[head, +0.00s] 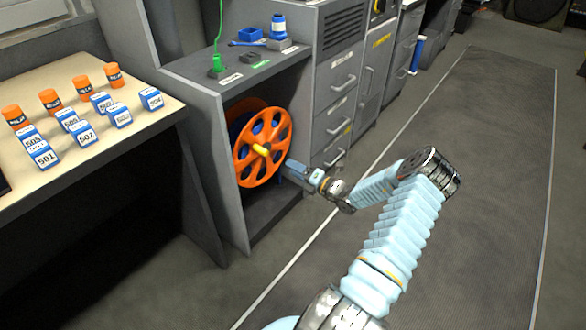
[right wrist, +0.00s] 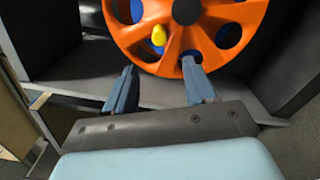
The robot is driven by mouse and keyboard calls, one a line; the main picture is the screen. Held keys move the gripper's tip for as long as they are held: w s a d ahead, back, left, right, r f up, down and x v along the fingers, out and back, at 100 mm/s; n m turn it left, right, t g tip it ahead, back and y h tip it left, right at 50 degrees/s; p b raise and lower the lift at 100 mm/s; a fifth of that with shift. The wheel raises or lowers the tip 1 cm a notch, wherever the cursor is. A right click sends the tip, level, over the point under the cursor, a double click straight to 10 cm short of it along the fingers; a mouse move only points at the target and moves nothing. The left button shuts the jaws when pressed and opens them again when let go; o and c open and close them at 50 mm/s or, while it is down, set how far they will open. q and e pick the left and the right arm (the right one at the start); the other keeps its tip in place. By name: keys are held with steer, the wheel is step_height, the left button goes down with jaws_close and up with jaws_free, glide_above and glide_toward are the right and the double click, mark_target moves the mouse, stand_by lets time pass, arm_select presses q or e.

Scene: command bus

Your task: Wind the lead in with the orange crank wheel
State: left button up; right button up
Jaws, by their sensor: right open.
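The orange crank wheel (head: 263,147) stands upright in the open bay of a grey cabinet. It has several holes and a yellow handle (head: 262,150) that sticks out from its face. In the right wrist view the wheel (right wrist: 150,33) fills the top, with the yellow handle (right wrist: 158,37) left of its hub. A green lead (head: 220,35) rises from a green plug on the cabinet top. My right gripper (head: 288,168) is at the wheel's lower right edge. In the right wrist view its fingers (right wrist: 163,88) are apart with nothing between them, below the handle. My left gripper is out of view.
The cabinet's side wall (head: 215,160) and floor (head: 265,215) bound the bay around the wheel. A table (head: 100,140) at left holds several blue numbered blocks and orange cylinders. Drawers with handles (head: 343,85) stand to the right. The floor at right is clear.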

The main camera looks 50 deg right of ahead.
mark_target(266, 153)
steer(key=w+n, duration=0.5)
steer(key=w+n+b, duration=0.1)
steer(key=w+n, duration=0.3)
steer(key=w+a+n, duration=0.1)
steer(key=w+n, duration=0.4)
steer(key=shift+w+r+n, duration=0.1)
steer(key=shift+w+n, duration=0.2)
jaws_close()
stand_by(0.3)
